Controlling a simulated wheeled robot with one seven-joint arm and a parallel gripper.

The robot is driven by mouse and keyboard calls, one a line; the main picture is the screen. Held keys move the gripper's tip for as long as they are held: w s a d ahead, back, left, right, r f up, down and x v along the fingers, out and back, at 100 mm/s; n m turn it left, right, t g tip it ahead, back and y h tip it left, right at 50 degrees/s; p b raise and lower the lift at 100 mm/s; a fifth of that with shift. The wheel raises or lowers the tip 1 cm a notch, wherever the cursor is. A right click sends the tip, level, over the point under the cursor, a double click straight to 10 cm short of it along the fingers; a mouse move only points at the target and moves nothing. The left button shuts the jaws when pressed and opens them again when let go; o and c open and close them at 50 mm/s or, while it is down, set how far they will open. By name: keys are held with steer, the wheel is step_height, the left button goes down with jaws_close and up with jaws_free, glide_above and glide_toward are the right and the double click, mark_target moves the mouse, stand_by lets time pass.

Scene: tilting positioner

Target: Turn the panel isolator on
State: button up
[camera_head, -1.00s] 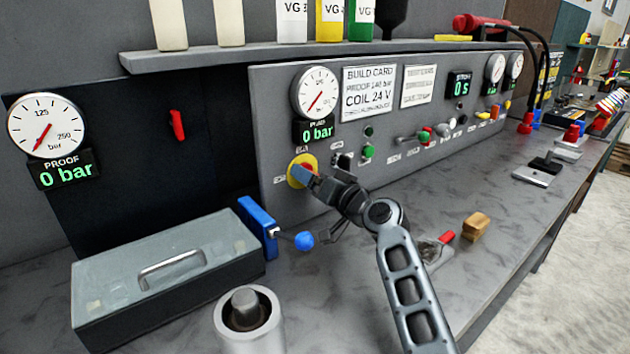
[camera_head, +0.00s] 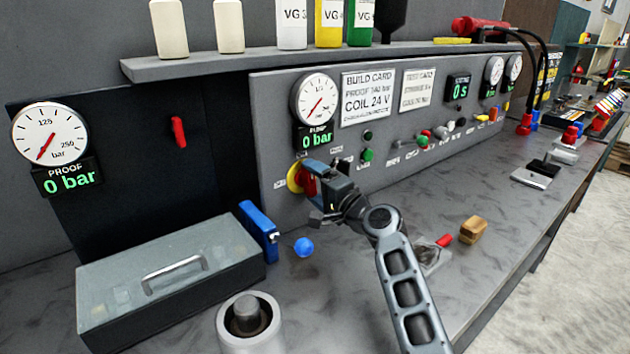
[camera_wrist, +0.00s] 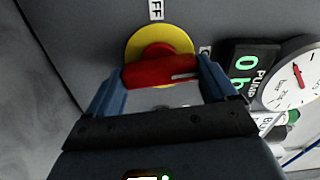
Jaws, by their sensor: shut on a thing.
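The panel isolator is a red rotary handle (camera_wrist: 160,72) on a round yellow plate (camera_wrist: 180,40), low at the left end of the grey panel. In the head view the yellow plate (camera_head: 294,178) is partly covered by my gripper (camera_head: 312,182). In the wrist view my gripper (camera_wrist: 160,88) has a blue finger at each end of the red handle and is shut on it. A white label (camera_wrist: 156,10) by the plate ends in "FF". The handle's pointer mark shows as a pale line towards its right end in the wrist view.
The pump gauge (camera_head: 316,97) above the isolator reads 0 bar. A green button (camera_head: 367,154) sits to the right. A blue ball knob (camera_head: 304,246), a grey lidded box (camera_head: 180,285) and a cylinder (camera_head: 248,325) stand on the bench below.

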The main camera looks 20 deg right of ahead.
steer(key=shift+w+r+m, duration=0.1)
steer(key=shift+r+m, duration=0.1)
steer(key=shift+m, duration=0.4)
steer(key=o, duration=0.8)
steer(key=shift+o, duration=0.2)
steer(key=shift+f, duration=0.1)
steer(key=shift+s+d+f, duration=0.1)
steer(key=shift+s+f, duration=0.05)
steer(key=shift+s, duration=0.05)
steer(key=v, duration=0.7)
steer(key=shift+s, duration=0.15)
